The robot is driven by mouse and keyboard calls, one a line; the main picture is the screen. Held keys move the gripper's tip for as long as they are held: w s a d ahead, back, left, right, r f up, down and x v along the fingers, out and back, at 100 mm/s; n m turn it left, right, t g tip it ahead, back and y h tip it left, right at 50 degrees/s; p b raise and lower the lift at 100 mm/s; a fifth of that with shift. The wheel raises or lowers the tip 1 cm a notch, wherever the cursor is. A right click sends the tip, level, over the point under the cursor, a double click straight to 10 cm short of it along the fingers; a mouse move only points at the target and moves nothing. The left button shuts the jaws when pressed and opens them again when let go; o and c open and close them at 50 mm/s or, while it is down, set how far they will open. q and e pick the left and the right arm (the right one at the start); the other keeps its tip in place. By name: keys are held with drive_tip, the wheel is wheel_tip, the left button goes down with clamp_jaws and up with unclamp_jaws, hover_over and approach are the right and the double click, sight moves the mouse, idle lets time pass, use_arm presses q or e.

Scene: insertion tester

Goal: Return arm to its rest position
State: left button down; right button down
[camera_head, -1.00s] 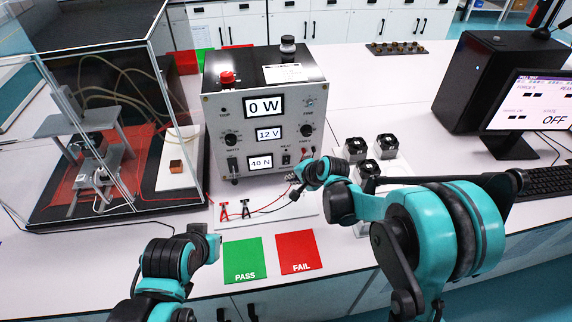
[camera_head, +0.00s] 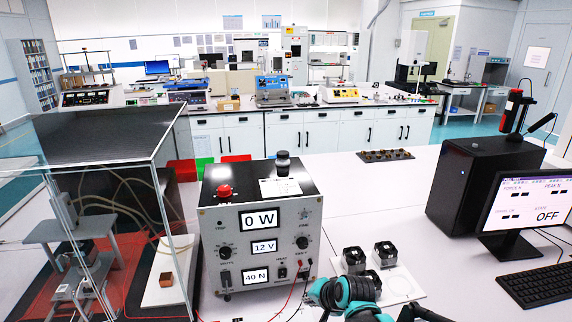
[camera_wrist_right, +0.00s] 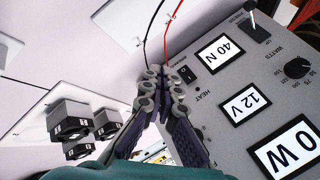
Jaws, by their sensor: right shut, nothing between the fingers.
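My right gripper (camera_head: 310,291) shows at the bottom of the head view, in front of the lower right corner of the grey power supply (camera_head: 263,240). In the right wrist view the right gripper (camera_wrist_right: 160,76) is shut and empty. Its fingers point at the bare bench, beside the power supply's front panel (camera_wrist_right: 240,95), with red and black leads running past the tips. Whether it touches the panel or leads is unclear. My left gripper is not in view. The power supply reads 0 W, 12 V and 40 N.
A glass enclosure (camera_head: 100,135) is at the left. A black computer (camera_head: 480,185), monitor (camera_head: 525,205) and keyboard (camera_head: 545,285) are at the right.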

drive_tip(key=s+d+r+n+h, duration=0.1)
drive_tip(key=s+d+n, duration=0.1)
drive_tip(key=s+d, duration=0.2)
drive_tip(key=s+d+r+n+h, duration=0.1)
drive_tip(key=s+d+n, duration=0.1)
drive_tip(key=s, duration=0.7)
drive_tip(key=s+d+r+n+h, duration=0.1)
drive_tip(key=s+d+n, duration=0.1)
drive_tip(key=s+d, duration=0.3)
drive_tip(key=shift+s+d+h, duration=0.3)
drive_tip(key=shift+s, duration=0.85)
